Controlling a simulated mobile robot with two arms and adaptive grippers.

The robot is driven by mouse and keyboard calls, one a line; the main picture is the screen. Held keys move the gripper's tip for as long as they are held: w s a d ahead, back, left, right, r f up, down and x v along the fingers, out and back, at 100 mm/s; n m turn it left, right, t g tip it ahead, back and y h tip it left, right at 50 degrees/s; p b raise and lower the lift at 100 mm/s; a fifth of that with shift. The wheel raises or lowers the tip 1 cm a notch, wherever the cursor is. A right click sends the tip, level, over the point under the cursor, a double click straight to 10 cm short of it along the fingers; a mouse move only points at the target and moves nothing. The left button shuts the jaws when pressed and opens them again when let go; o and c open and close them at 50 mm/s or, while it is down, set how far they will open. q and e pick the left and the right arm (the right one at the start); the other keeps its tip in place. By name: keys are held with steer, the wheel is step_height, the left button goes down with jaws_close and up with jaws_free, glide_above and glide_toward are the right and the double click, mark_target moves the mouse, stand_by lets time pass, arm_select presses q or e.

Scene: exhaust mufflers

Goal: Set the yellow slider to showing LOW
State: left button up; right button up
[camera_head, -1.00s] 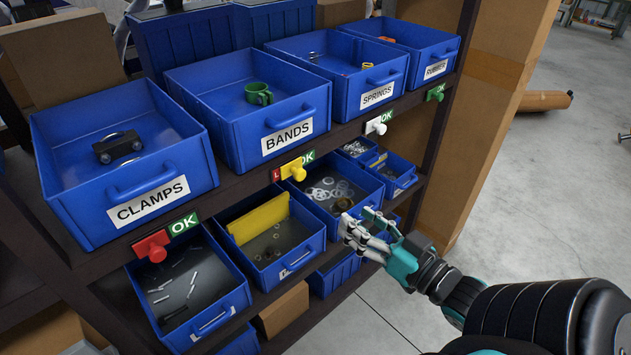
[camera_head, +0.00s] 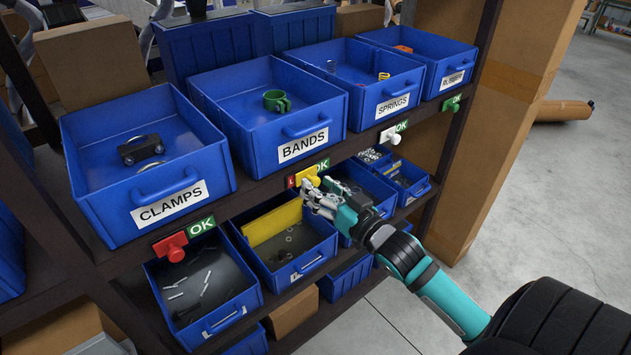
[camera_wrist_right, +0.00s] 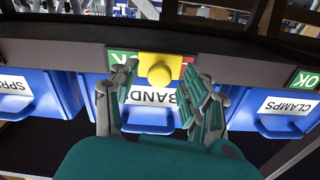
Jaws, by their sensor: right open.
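The yellow slider (camera_head: 309,175) sits on the shelf edge below the BANDS bin. Its green OK label (camera_head: 321,165) shows in full, and only a sliver of the red label (camera_head: 292,181) shows on its other side. In the right wrist view the slider's round knob (camera_wrist_right: 159,74) is near the middle, with OK on its left and a red strip on its right. My right gripper (camera_head: 313,194) is open just in front of the slider. In the wrist view its fingers (camera_wrist_right: 162,82) stand on both sides of the knob, with no clear contact. My left gripper is out of view.
A red slider (camera_head: 172,247) is at the left, and white (camera_head: 387,136) and green (camera_head: 452,105) ones are at the right. A lower bin with a yellow divider (camera_head: 272,225) is below my fingers. Open floor lies to the right.

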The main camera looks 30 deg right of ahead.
steer(key=shift+w+a, duration=0.1)
steer(key=shift+w, duration=0.8)
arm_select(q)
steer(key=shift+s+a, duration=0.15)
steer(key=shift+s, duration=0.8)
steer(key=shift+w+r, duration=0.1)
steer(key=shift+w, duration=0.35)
arm_select(e)
jaws_close()
